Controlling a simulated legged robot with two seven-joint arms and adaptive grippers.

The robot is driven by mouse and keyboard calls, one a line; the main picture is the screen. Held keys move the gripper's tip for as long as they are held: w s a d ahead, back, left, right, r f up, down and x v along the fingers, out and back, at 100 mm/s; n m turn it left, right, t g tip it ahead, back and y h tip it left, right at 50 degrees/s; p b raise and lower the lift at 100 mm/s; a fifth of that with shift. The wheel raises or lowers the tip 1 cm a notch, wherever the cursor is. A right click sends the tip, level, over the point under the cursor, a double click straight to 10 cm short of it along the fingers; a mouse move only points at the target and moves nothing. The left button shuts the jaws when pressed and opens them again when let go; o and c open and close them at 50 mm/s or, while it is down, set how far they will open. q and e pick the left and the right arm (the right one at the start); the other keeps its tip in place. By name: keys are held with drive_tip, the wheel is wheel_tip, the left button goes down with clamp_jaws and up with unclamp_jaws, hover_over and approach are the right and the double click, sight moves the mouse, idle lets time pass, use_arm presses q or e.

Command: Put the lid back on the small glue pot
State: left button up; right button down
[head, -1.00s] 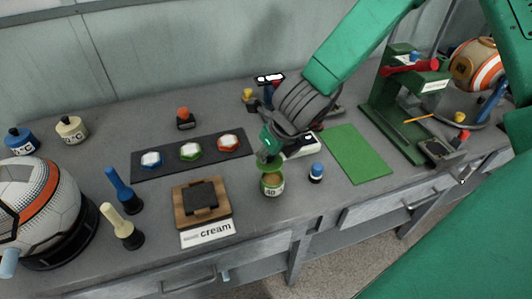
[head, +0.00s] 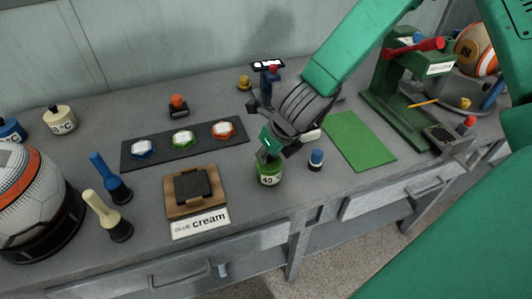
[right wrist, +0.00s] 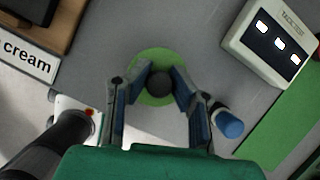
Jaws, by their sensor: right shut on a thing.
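My right gripper (head: 267,155) is shut on the dark knob of the green lid. In the right wrist view the round green lid (right wrist: 151,60) shows around the knob, between the two fingertips (right wrist: 160,82). The small glue pot (head: 268,180), with a green body and a white label reading 40, stands upright on the bench directly under the fingers. The lid is at the pot's mouth; I cannot tell whether it is fully seated, as the fingers cover part of the rim. In the right wrist view the lid hides the pot. My left gripper is not in view.
A small blue-capped bottle (head: 316,160) stands close right of the pot. A wooden block with a dark pad (head: 196,188) and a cream label (head: 200,223) lie to the left. A green mat (head: 358,140) and green press (head: 395,110) are farther right.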

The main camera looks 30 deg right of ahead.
drive_tip(key=shift+d+f, duration=0.1)
drive_tip(key=shift+d, duration=0.25)
drive_tip(key=shift+a+r, duration=0.25)
drive_tip(key=shift+a, duration=0.6)
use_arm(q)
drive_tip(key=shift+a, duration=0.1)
use_arm(e)
drive_tip(key=shift+d, duration=0.15)
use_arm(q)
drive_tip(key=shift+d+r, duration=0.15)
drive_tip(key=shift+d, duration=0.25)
use_arm(e)
drive_tip(key=shift+d+f, duration=0.1)
drive_tip(key=shift+d, duration=0.2)
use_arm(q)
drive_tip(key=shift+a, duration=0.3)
use_arm(e)
drive_tip(key=shift+a, duration=0.25)
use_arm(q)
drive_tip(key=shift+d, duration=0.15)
use_arm(e)
drive_tip(key=shift+d+f, duration=0.2)
drive_tip(key=shift+d, duration=0.25)
drive_tip(key=shift+a, duration=0.1)
